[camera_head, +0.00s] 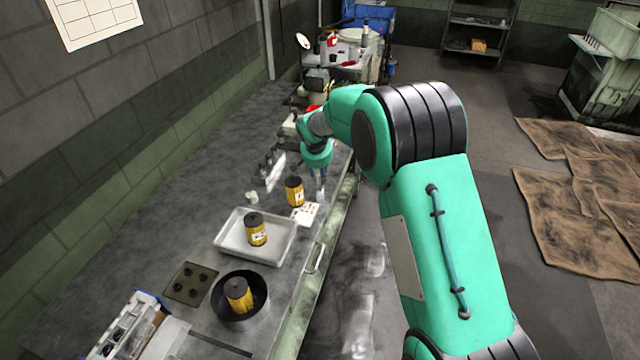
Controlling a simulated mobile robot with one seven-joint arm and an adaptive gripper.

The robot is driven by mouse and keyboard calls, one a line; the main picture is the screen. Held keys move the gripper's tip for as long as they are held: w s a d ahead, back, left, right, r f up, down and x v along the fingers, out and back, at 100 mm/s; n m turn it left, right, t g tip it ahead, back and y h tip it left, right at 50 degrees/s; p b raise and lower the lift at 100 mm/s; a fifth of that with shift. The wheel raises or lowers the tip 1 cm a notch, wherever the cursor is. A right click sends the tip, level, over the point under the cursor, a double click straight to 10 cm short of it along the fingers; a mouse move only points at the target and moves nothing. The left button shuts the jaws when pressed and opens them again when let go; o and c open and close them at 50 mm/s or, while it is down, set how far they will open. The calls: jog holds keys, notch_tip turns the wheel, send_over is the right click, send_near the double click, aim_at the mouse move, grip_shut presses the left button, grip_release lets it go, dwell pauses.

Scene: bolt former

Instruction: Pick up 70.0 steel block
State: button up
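My teal arm reaches over the grey bench (130,210), and my gripper (319,188) points down near the bench's right edge. It is too small to tell whether its fingers are open or shut, or whether anything is between them. A white card (305,214) with small marks lies just below and left of it. Small grey metal pieces (266,168) stand beside a pale plate (276,172), left of my gripper. I cannot make out any size marking, so I cannot tell which piece is the 70.0 steel block.
A yellow-and-black can (294,192) stands left of my gripper. Nearer are a metal tray (226,247) holding another can and a black bowl (218,311) holding a third. A dark plate with holes (190,284) lies beside the bowl. Machinery (345,50) crowds the far end.

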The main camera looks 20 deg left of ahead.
jog(key=shift+w+f, duration=0.15)
jog(key=shift+f, duration=0.1)
jog(key=shift+b+x, duration=0.9)
jog(key=shift+x, duration=1.7)
grip_shut()
